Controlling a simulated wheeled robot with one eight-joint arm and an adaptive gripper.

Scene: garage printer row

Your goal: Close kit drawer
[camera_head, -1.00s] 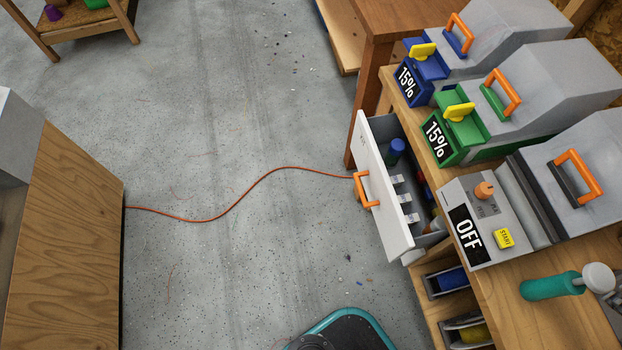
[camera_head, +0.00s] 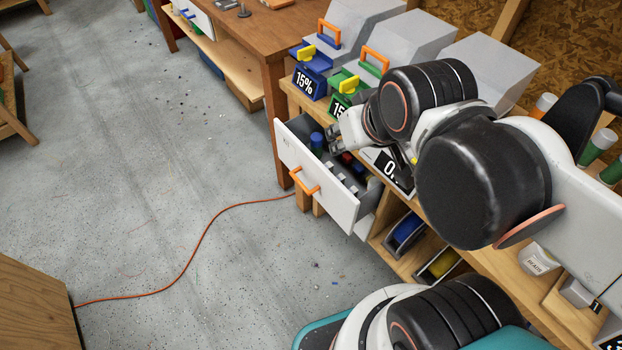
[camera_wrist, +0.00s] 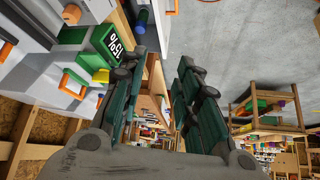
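The kit drawer (camera_head: 313,182) stands pulled out from the bench, with a white front and an orange handle (camera_head: 305,181) facing left. Inside it are a blue cylinder (camera_head: 317,141) and several small labelled compartments. My gripper (camera_head: 335,138) is over the drawer's inner side, by the bench edge, partly hidden by my arm. I cannot tell whether it touches the drawer. In the wrist view the two dark green fingers (camera_wrist: 160,65) are spread apart with nothing between them. A blue cylinder also shows at the top of the wrist view (camera_wrist: 141,20).
Printers with blue (camera_head: 312,80) and green (camera_head: 345,97) fronts line the bench. My arm covers much of a third machine. Shelf bins (camera_head: 406,230) are below the bench. An orange cable (camera_head: 205,240) crosses the floor. The floor left of the drawer is otherwise clear.

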